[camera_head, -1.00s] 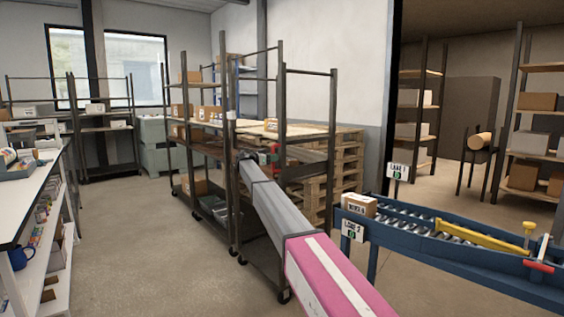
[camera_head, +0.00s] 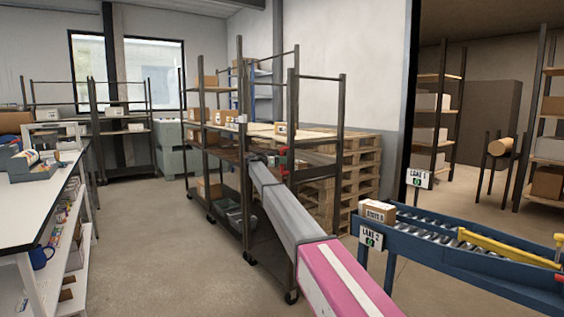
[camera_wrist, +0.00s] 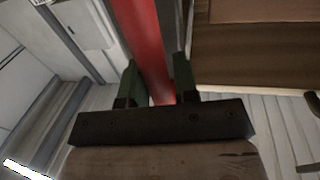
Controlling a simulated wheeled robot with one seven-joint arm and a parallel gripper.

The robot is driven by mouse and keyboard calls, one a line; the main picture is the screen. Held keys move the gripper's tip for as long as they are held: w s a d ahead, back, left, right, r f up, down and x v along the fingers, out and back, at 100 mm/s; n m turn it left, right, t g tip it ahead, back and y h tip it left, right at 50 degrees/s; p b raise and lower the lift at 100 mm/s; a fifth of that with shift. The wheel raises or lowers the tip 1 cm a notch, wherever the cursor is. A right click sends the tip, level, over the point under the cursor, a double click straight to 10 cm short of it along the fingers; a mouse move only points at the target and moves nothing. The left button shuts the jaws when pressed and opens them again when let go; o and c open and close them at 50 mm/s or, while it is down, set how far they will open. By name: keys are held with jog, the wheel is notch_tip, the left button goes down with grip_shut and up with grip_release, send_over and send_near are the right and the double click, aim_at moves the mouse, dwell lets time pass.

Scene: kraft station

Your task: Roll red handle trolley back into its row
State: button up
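The red handle (camera_head: 284,162) is on the near dark-framed trolley (camera_head: 294,200), which has a wooden top shelf, lower shelves and casters. My grey and pink arm reaches to this handle, and my gripper (camera_head: 264,157) is at it, small and partly hidden by the wrist. In the wrist view my gripper (camera_wrist: 158,82) has its two dark green fingers on either side of the red handle (camera_wrist: 148,40), with no clear gap seen. It looks shut on the bar. The trolley stands upright at the near end of a row, close to another dark trolley (camera_head: 204,170) behind it.
Stacked pallets (camera_head: 362,175) stand just right of the trolley. A blue roller conveyor (camera_head: 440,250) with a small box (camera_head: 377,212) is at the right. A white workbench (camera_head: 40,212) is at the left. Open floor (camera_head: 165,255) lies between bench and trolleys.

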jog(key=shift+o, duration=1.3)
jog(key=shift+w+a, duration=0.15)
jog(key=shift+a, duration=0.05)
jog(key=v, duration=1)
jog(key=shift+a, duration=0.35)
